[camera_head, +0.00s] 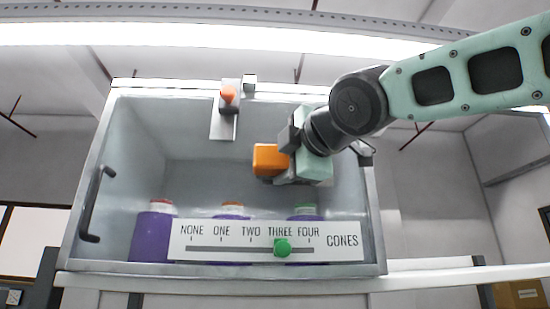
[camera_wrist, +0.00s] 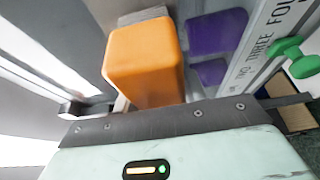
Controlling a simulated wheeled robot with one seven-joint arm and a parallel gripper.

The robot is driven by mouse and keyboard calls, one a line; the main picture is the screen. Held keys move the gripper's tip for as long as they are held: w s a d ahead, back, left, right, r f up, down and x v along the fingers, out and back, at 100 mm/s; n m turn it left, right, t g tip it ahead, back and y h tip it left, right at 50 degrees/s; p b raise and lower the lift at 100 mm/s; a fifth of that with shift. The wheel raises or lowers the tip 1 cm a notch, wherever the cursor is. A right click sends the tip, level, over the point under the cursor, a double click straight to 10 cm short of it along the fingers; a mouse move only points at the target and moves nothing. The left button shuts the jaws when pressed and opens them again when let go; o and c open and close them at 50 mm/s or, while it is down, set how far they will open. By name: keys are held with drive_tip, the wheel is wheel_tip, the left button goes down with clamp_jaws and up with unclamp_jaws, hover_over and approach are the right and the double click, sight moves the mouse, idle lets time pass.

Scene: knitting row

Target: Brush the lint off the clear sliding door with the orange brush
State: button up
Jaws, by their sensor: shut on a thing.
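The orange brush (camera_head: 271,158) is a block held in my gripper (camera_head: 290,162), in front of the upper right part of the grey cabinet. In the wrist view the brush (camera_wrist: 145,65) fills the middle, just beyond my gripper's dark edge. My gripper is shut on it. The clear door (camera_head: 185,135) seems to span the cabinet front, with a dark handle (camera_head: 95,205) at its left. I cannot tell whether the brush touches the door. No lint can be made out on it.
Several purple cones (camera_head: 153,231) stand inside the cabinet. A white CONES scale (camera_head: 345,241) with a green slider knob (camera_head: 283,247) near THREE covers the lower front. An orange knob (camera_head: 228,95) on a bracket sits at the top edge.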

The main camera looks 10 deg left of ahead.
sight(336, 165)
drive_tip(key=shift+w+d+r+p, duration=0.2)
drive_tip(key=shift+d+p, duration=0.45)
drive_tip(key=shift+d, duration=0.1)
drive_tip(key=shift+w+d+f, duration=0.15)
drive_tip(key=shift+d, duration=0.25)
drive_tip(key=p, duration=0.1)
drive_tip(key=d+p, duration=0.1)
drive_tip(key=shift+w+r+p, duration=0.2)
drive_tip(key=shift+p, duration=0.15)
drive_tip(key=d+p, duration=0.1)
drive_tip(key=p, duration=0.2)
drive_tip(key=shift+w+d+p, duration=0.25)
drive_tip(key=shift+d+p, duration=0.05)
drive_tip(key=shift+d, duration=0.1)
drive_tip(key=shift+w+d+f+p, duration=0.2)
drive_tip(key=shift+d+p, duration=0.15)
drive_tip(key=shift+p, duration=0.25)
drive_tip(key=shift+d+r+p, duration=0.1)
drive_tip(key=shift+p, duration=0.25)
drive_tip(key=shift+w+d+p, duration=0.25)
drive_tip(key=shift+d+p, duration=0.5)
drive_tip(key=shift+d, duration=0.05)
drive_tip(key=shift+w+d+p, duration=0.2)
drive_tip(key=shift+d+p, duration=0.5)
drive_tip(key=shift+d, duration=0.1)
